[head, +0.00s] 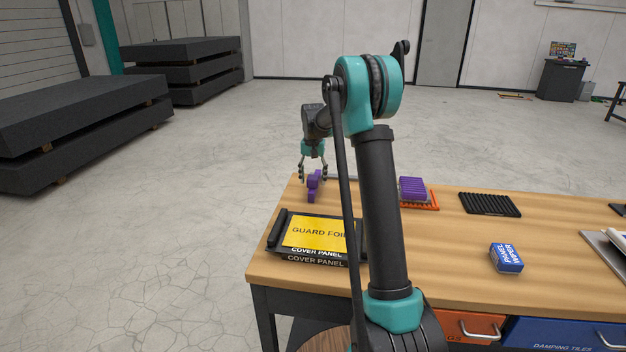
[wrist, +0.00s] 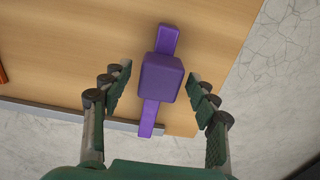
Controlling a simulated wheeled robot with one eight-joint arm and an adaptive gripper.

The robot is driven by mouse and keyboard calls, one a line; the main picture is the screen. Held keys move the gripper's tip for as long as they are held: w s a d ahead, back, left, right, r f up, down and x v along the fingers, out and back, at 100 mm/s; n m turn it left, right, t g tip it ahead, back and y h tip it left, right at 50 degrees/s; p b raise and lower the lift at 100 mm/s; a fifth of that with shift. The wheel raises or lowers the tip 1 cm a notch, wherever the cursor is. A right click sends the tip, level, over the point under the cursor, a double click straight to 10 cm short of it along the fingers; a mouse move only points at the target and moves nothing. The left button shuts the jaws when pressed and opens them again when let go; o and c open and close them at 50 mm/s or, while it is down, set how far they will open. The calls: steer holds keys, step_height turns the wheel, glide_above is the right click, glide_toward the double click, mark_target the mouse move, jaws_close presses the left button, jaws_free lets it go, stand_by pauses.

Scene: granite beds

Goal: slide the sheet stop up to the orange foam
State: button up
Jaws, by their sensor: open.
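The sheet stop, a purple block on a narrow purple bar (head: 314,184), stands on the wooden bench near its far left corner. In the wrist view the sheet stop (wrist: 162,78) lies between my fingers, its bar running past the block at both ends. My gripper (head: 312,174) is open around the block, with gaps visible on both sides in the wrist view (wrist: 158,82). The orange foam (head: 420,207) appears as an orange piece under a ribbed purple stack, to the right of the sheet stop. Only an orange edge (wrist: 2,76) shows at the wrist view's left.
A yellow guard foil (head: 310,233) lies on a dark cover panel stack in front of the sheet stop. A black ribbed pad (head: 490,204) and a blue wiper box (head: 506,258) are farther right. A grey strip (wrist: 75,115) runs along the bench edge by the stop.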

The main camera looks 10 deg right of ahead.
steer(key=shift+f, duration=0.2)
jaws_close()
stand_by(0.4)
